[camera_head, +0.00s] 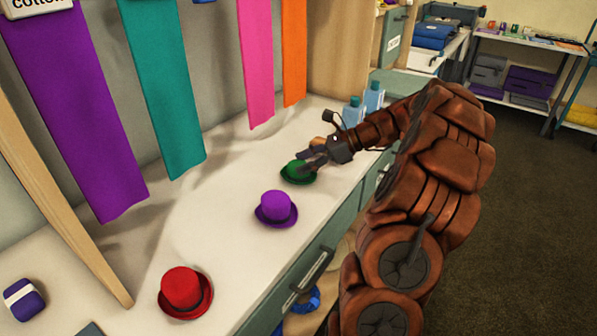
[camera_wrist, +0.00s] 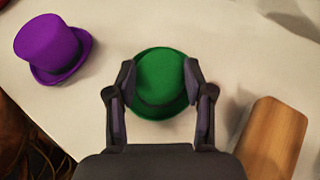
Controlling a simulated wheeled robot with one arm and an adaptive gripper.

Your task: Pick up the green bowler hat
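The green bowler hat (camera_head: 297,177) stands on the white counter, beyond the purple hat. My gripper (camera_head: 308,161) is over it and hides part of its crown. In the wrist view the green hat (camera_wrist: 160,75) lies between the two spread fingertips of my gripper (camera_wrist: 160,80), one on each side of the crown. The fingers look open. I cannot tell whether they touch the hat.
A purple top hat (camera_head: 276,208) and a red hat (camera_head: 185,292) stand nearer on the counter (camera_head: 225,210). A wooden block (camera_wrist: 272,138) is close to the gripper's right in the wrist view. Blue bottles (camera_head: 354,110) stand behind. Cloth strips (camera_head: 165,90) hang along the wall.

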